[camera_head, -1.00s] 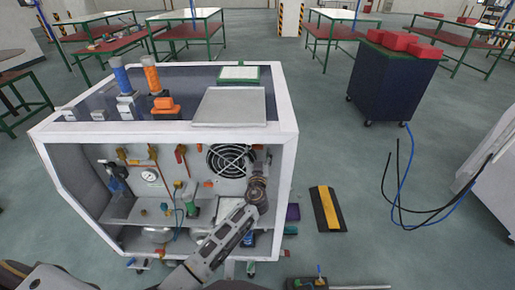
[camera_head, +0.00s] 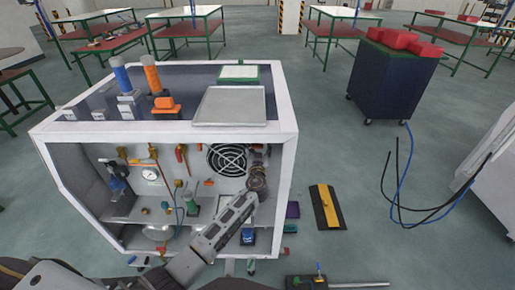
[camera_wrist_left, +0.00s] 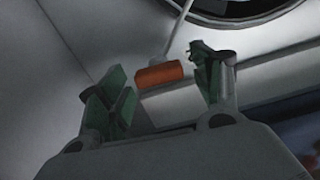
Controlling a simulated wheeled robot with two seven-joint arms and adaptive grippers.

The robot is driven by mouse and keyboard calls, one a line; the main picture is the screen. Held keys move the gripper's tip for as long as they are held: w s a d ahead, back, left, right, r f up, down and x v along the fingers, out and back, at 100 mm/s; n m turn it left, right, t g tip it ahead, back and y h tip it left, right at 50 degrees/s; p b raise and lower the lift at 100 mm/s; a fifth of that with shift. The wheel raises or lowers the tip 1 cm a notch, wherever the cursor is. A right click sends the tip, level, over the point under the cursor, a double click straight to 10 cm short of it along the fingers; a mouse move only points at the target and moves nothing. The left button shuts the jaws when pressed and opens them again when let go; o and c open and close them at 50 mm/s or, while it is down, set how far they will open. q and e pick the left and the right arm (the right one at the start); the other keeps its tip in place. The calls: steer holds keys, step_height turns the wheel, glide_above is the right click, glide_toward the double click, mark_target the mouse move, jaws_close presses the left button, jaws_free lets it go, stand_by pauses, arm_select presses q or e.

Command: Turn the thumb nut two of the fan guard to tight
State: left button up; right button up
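The fan guard (camera_head: 227,158) is a round dark grille on the back panel inside the white-framed generator. It also shows in part at the top right of the left wrist view (camera_wrist_left: 235,14). My left gripper (camera_head: 260,152) is at the panel, just right of the guard. In the left wrist view the left gripper (camera_wrist_left: 160,70) has its fingers wide apart. A short orange cylinder (camera_wrist_left: 160,75) shows between them, with no visible contact; I cannot tell whether it is a thumb nut. I cannot make out thumb nut two in the head view. My right gripper is not in view.
The generator's white frame (camera_head: 283,185) borders the opening close to the right of my left arm. A gauge (camera_head: 150,173), valves and pipes fill the left of the opening. A yellow-and-black strip (camera_head: 327,207) lies on the floor to the right.

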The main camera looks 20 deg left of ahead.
arm_select(q)
steer(key=c, duration=0.9)
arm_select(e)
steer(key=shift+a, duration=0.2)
